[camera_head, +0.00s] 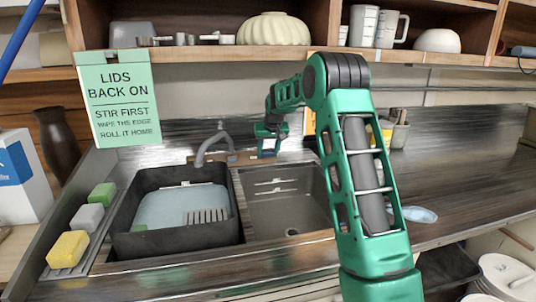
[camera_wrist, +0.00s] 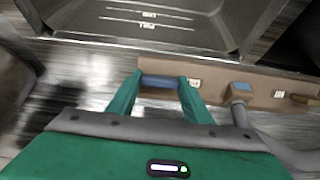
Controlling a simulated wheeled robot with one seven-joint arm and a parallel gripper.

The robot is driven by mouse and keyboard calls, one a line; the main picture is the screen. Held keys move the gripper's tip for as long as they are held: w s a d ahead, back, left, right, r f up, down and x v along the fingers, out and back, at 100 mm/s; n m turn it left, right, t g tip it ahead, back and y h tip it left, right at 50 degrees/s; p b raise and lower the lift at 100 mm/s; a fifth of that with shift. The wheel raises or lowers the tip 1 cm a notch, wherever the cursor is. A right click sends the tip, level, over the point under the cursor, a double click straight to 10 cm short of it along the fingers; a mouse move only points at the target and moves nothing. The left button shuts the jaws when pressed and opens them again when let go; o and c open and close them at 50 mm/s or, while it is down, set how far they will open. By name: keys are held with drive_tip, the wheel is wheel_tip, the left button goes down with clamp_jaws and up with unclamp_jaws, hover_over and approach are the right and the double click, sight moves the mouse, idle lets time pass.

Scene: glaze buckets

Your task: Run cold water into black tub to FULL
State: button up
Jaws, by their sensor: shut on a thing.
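The black tub (camera_head: 229,233) is at the left of the sink in the head view, holding pale bluish water (camera_head: 175,207). A small white mark (camera_head: 186,184) on its back wall shows above the water; I cannot read it. A grey spout (camera_head: 212,146) bends over the tub's back edge; I cannot make out a stream. My gripper (camera_head: 268,150) is at the brown tap panel behind the right basin. In the wrist view, my gripper (camera_wrist: 160,86) is shut on a blue tap handle (camera_wrist: 160,81). Another blue-topped tap part (camera_wrist: 240,88) is to its right.
The bare grey right basin (camera_head: 282,212) has marked lines on its back wall. Yellow, grey and green sponges (camera_head: 68,249) lie left of the tub. A green sign (camera_head: 118,97) hangs above. A shelf (camera_head: 225,56) with dishes overhangs the back. The right counter is mostly clear.

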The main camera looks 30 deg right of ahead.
drive_tip(key=o, duration=1.1)
drive_tip(key=shift+c, duration=0.2)
drive_tip(key=v, duration=1)
drive_tip(key=shift+s+r, duration=0.15)
drive_tip(key=shift+r, duration=0.15)
drive_tip(key=s+a+f+m+g, duration=0.1)
drive_tip(key=s+a+f, duration=0.2)
drive_tip(key=s, duration=1.5)
drive_tip(key=s+a+f+m+g+y, duration=0.1)
drive_tip(key=s+a+f+g, duration=0.1)
drive_tip(key=s, duration=1.6)
drive_tip(key=s+a+f+m+g, duration=0.1)
drive_tip(key=s+a+f, duration=0.3)
drive_tip(key=s, duration=1.4)
drive_tip(key=shift+s+a+f+g+y, duration=0.35)
drive_tip(key=shift+a+g, duration=0.15)
drive_tip(key=shift+g, duration=0.1)
